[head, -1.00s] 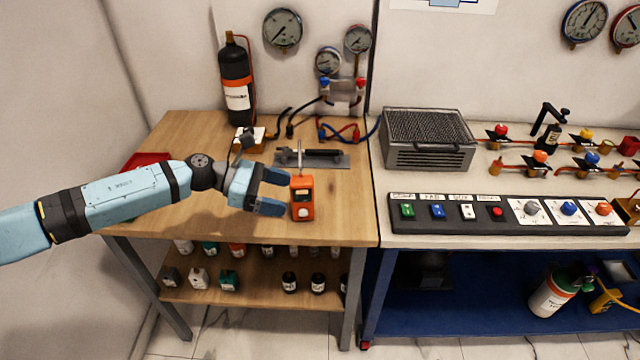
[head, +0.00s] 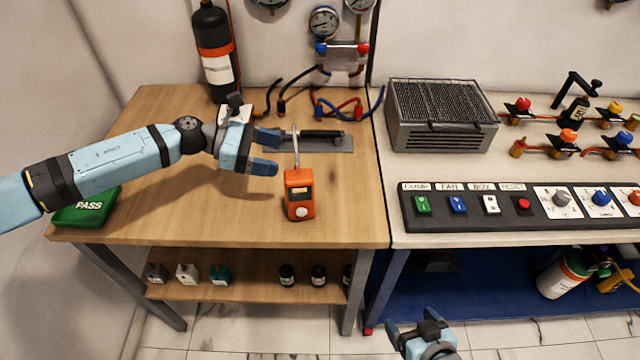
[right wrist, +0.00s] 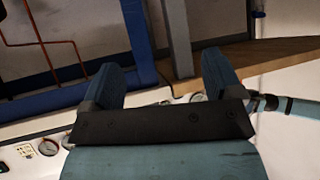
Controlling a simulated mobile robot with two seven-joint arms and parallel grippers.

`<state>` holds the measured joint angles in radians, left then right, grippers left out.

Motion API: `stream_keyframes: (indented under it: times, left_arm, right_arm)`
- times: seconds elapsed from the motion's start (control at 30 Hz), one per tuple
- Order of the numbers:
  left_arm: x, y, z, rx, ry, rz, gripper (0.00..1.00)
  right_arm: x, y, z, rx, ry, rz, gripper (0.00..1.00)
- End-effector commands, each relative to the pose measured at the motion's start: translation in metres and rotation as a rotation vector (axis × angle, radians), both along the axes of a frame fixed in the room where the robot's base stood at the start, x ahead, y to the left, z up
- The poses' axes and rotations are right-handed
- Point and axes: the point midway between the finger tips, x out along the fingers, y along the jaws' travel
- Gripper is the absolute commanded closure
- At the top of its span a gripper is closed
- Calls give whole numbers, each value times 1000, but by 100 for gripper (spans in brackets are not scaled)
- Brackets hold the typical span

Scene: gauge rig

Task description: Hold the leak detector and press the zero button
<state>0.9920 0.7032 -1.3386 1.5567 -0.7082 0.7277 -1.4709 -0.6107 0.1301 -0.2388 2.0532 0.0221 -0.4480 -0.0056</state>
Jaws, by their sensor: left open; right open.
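The leak detector (head: 299,193) is orange, with a small dark-framed screen, a pale round button and a thin probe rising from its top. It stands on the wooden bench near its front edge. The pale round button (head: 301,213), low on its front, may be the zero button. My left gripper (head: 268,152) is open and empty, up and left of the detector and apart from it. My right gripper (head: 408,330) is open and low in front of the benches, at the bottom of the head view. Its open fingers also show in the right wrist view (right wrist: 165,85), with nothing between them.
A green PASS tray (head: 85,208) lies at the wooden bench's left. A dark tool on a grey plate (head: 340,145) lies behind the detector. A switch panel (head: 470,212) and a grille box (head: 440,115) are on the right bench. Bench wood right of the detector is clear.

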Motion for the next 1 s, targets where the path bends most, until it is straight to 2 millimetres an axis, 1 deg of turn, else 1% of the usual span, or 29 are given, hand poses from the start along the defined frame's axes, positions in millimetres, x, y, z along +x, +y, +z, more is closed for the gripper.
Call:
stream_keyframes:
  times: [0.03, 0.23, 0.4, 0.6, 0.73, 0.87, 1.0]
  left_arm:
    - [0, 0, -14, 0, 0, 0, 21]
    - [0, 0, -45, 0, 0, 0, 21]
    - [0, 0, -63, 0, 0, 0, 21]
    - [0, -1, -70, 0, 0, 0, 21]
    - [1, -7, -72, -1, 0, 0, 21]
    - [0, -22, -75, -1, 0, -2, 21]
    - [0, -42, -82, 0, 0, -2, 21]
  right_arm:
    - [1, 1, -10, 1, -4, 1, 15]
    - [3, 3, -27, 2, -16, 5, 15]
    - [4, 5, -35, 4, -25, 8, 15]
    - [5, 5, -36, 4, -29, 9, 15]
    - [5, 5, -35, 4, -28, 9, 15]
    - [5, 5, -34, 5, -27, 9, 15]
    - [5, 5, -34, 5, -26, 8, 15]
